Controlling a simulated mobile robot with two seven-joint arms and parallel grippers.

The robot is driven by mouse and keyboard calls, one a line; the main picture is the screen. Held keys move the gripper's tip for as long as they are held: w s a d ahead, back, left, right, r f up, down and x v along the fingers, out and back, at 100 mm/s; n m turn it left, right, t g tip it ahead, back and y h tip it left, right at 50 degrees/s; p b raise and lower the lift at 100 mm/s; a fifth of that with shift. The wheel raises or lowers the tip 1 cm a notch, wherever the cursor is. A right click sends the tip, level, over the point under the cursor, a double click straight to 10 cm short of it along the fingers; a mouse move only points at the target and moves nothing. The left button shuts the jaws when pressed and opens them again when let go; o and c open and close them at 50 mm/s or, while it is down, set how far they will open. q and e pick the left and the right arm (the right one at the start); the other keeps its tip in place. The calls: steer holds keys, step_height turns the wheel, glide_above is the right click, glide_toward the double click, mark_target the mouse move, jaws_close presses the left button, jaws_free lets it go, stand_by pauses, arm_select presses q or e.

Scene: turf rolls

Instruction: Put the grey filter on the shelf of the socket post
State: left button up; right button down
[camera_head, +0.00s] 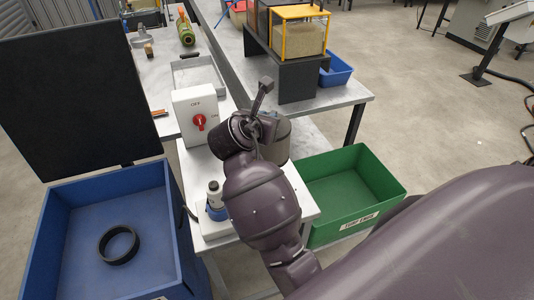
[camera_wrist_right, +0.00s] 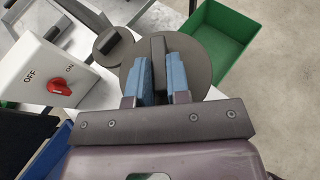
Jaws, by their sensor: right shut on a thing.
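My right gripper (camera_wrist_right: 160,85) is shut on the dark upright tab of a round grey piece (camera_wrist_right: 133,78), apparently the grey filter. Both fingers, with blue pads, press the tab from either side. In the head view a grey cylinder (camera_head: 276,141) shows beside my right wrist; my arm hides the fingers. A white box (camera_head: 199,112) marked OFF, with a red knob, stands just left of the wrist; it also shows in the right wrist view (camera_wrist_right: 35,68). I cannot tell which part is the socket post's shelf. My left gripper is not in view.
A smaller grey disc with a tab (camera_wrist_right: 104,47) lies beside the held piece. A blue bin (camera_head: 60,215) holding a black ring (camera_head: 118,244) is at left, a green bin (camera_head: 387,180) at right.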

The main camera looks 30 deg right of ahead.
mark_target(266, 151)
step_height(266, 151, down, 10)
steer(key=shift+f+b, duration=0.25)
steer(key=shift+b, duration=0.4)
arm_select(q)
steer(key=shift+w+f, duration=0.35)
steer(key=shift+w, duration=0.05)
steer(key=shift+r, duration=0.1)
arm_select(e)
steer(key=c, duration=1.5)
jaws_free()
steer(key=shift+f, duration=0.1)
steer(key=shift+c, duration=0.2)
steer(key=o, duration=0.4)
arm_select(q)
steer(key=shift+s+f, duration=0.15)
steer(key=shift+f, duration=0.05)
arm_select(e)
steer(key=shift+o, duration=0.2)
